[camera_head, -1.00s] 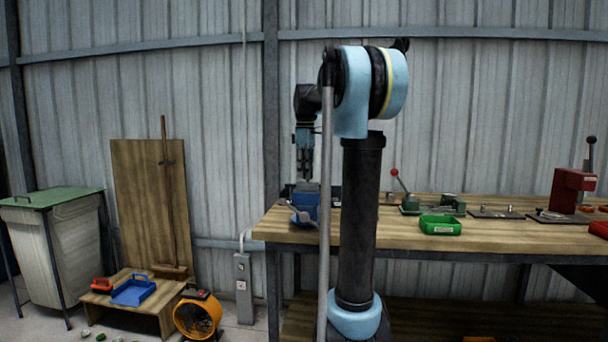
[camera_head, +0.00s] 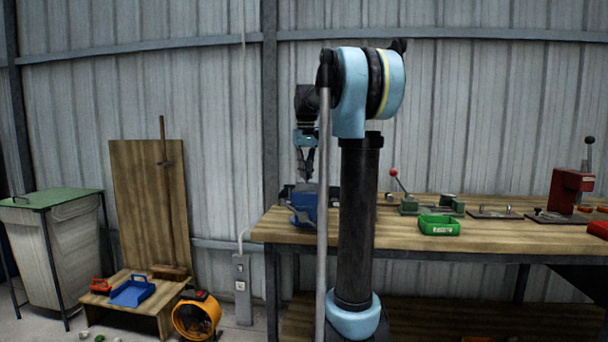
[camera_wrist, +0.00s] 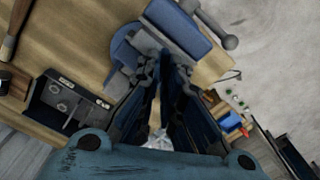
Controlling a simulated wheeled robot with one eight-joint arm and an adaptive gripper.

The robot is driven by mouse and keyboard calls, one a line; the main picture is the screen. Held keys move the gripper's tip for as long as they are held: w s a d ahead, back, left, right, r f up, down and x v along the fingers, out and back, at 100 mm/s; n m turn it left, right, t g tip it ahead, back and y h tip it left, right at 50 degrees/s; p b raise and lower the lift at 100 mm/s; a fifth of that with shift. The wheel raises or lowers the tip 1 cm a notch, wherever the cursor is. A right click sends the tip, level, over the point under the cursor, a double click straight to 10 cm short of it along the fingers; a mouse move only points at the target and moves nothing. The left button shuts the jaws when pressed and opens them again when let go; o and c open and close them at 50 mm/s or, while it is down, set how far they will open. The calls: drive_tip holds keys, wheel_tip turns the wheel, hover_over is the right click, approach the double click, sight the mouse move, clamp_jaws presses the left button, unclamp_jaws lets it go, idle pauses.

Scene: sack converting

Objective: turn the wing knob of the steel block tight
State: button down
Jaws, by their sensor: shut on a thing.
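My gripper (camera_head: 308,180) points down over a blue vise (camera_head: 303,208) at the left end of the bench. In the wrist view its two dark fingers (camera_wrist: 163,72) reach to grey metal parts beside the blue vise (camera_wrist: 190,27). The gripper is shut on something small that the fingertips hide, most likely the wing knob. I cannot make out the wing knob's shape or angle. A grey steel block with round parts (camera_wrist: 75,102) sits in a dark holder to the left in the wrist view; I cannot tell whether it is the task's block.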

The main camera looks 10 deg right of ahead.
drive_tip(key=m, duration=0.5)
drive_tip(key=shift+d+m, duration=0.25)
drive_tip(key=shift+m, duration=0.05)
drive_tip(key=m, duration=0.5)
drive_tip(key=shift+s+d+m, duration=0.1)
drive_tip(key=shift+d+m, duration=0.05)
drive_tip(key=shift+m, duration=0.15)
drive_tip(key=c, duration=1.7)
unclamp_jaws()
drive_tip(key=shift+r, duration=0.1)
wheel_tip(320, 180, up, 12)
drive_tip(key=shift+f, duration=0.15)
